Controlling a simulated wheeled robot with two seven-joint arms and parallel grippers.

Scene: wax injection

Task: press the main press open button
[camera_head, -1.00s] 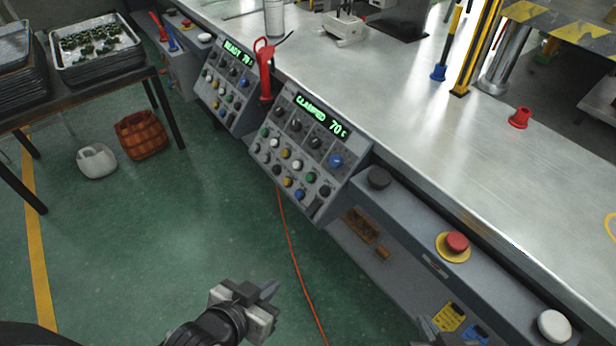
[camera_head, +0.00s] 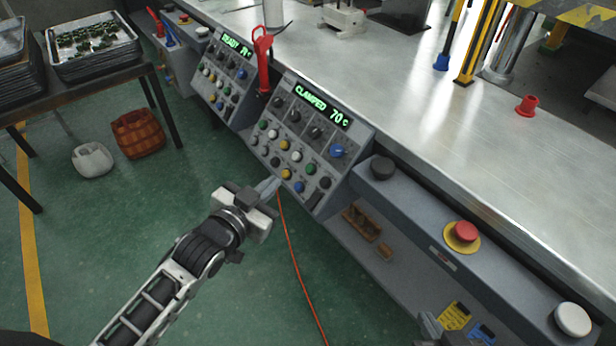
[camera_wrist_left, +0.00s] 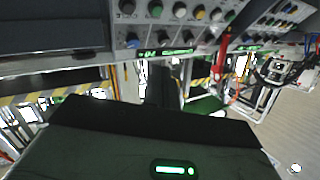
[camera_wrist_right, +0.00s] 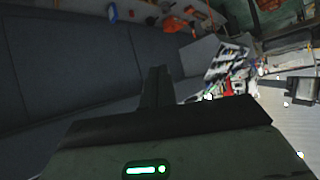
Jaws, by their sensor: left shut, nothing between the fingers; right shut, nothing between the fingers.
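The nearer control panel (camera_head: 345,150) reads "CLAMPED 70 c". It has dark knobs, a blue knob (camera_head: 338,151) and rows of green, white, yellow, blue and black buttons. Labels are too small to read, so I cannot tell which button is main press open. My left gripper (camera_head: 269,187) is shut and empty, just left of the panel's lower button row, near the yellow button (camera_head: 286,173); contact cannot be told. In the left wrist view the panel shows upside down at the top, beyond the shut fingers (camera_wrist_left: 160,85). My right gripper (camera_wrist_right: 157,88) is shut and empty, low in the head view (camera_head: 430,325).
A second panel (camera_head: 222,75) reading "READY" stands further left, with a red handle (camera_head: 262,60) between. Right of the nearer panel are a black button (camera_head: 382,167), a red mushroom button (camera_head: 465,232) and a white button (camera_head: 572,319). An orange cable (camera_head: 288,240) hangs below.

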